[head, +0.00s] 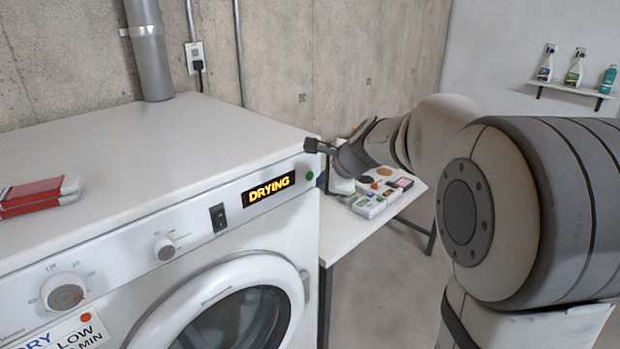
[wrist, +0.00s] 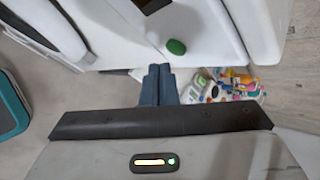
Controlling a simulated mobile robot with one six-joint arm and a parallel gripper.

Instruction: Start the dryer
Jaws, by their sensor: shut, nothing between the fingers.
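The white dryer (head: 140,137) fills the left of the head view. Its lit display (head: 268,190) reads "DRYING" in orange letters. A green round button (head: 309,176) is at the right end of its panel. The button also shows in the wrist view (wrist: 176,47), just beyond my fingertips. A dark rocker switch (head: 218,217), a small knob (head: 164,249) and a large dial (head: 66,292) are on the same panel. My gripper (head: 312,146) is at the dryer's right front corner, near the button. In the wrist view its fingers (wrist: 158,72) are together and empty, apart from the button.
A table (head: 345,229) right of the dryer holds several small items (head: 378,196). A red box (head: 34,196) lies on the dryer top. A wall shelf (head: 570,89) with bottles is at the far right. A pipe (head: 148,50) stands behind the dryer.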

